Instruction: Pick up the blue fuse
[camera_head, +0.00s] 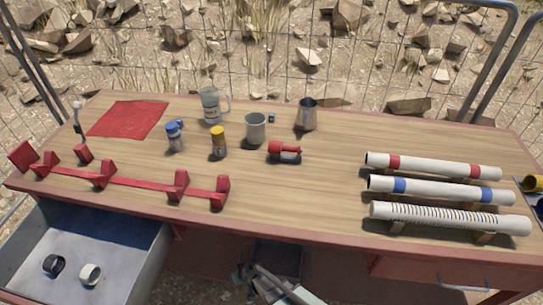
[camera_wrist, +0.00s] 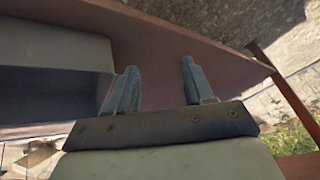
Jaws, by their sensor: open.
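No object is plainly readable as a fuse. A small blue-topped cylinder (camera_head: 174,136) with a pale label stands upright on the left half of the bench, beside a yellow-topped one (camera_head: 218,141). A tiny dark-blue item (camera_head: 271,118) sits behind the grey cup, too small to identify. A white tube with blue bands (camera_head: 440,190) lies on supports at the right. My gripper (camera_wrist: 158,70) is open, with nothing between its fingers. It is low at the bench front, away from these objects. The wrist view shows none of them.
The wooden bench (camera_head: 320,190) has clear room at its front middle. A red rack (camera_head: 130,182) runs along the left. An open drawer (camera_head: 115,240) holds two rings.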

